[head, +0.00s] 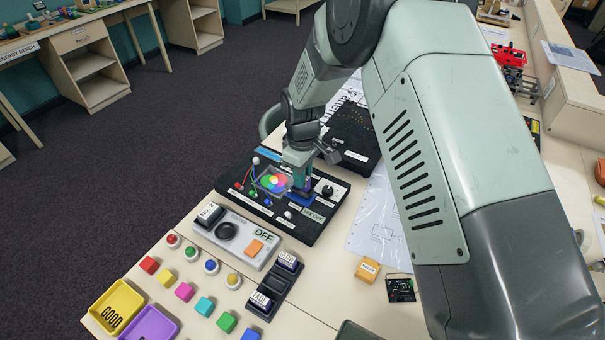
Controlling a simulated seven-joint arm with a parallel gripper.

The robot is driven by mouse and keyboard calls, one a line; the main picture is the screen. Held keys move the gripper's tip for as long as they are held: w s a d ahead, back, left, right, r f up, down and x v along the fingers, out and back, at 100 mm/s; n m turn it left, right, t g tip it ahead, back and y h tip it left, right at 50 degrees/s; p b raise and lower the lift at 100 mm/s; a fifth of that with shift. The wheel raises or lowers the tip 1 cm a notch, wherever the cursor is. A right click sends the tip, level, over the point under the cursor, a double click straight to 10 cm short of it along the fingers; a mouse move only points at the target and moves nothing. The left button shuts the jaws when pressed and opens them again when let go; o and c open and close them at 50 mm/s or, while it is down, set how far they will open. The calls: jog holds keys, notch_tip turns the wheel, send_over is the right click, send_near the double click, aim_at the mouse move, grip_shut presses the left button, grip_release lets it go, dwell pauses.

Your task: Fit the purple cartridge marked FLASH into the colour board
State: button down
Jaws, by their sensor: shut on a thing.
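The colour board (232,190) is a black panel with a disc of coloured circles, small coloured knobs, a black dial and a blue part (299,198) on its right half. My gripper (306,182) points down over that blue part. It is shut on a small dark purple piece, apparently the purple cartridge (308,184), mostly hidden by the fingers. Its FLASH marking cannot be read. I cannot tell whether the cartridge is in the board or just above it.
A black holder (275,283) in front bears two white-topped purple cartridges (288,261). A grey box (235,240) marked OFF stands left of it. Coloured blocks and yellow (118,307) and purple trays fill the front left. Another black board (352,135) lies behind.

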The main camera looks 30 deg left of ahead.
jog(key=shift+f, duration=0.8)
dwell(0.4)
jog(key=c, duration=0.6)
grip_release()
jog(key=shift+r, duration=3.55)
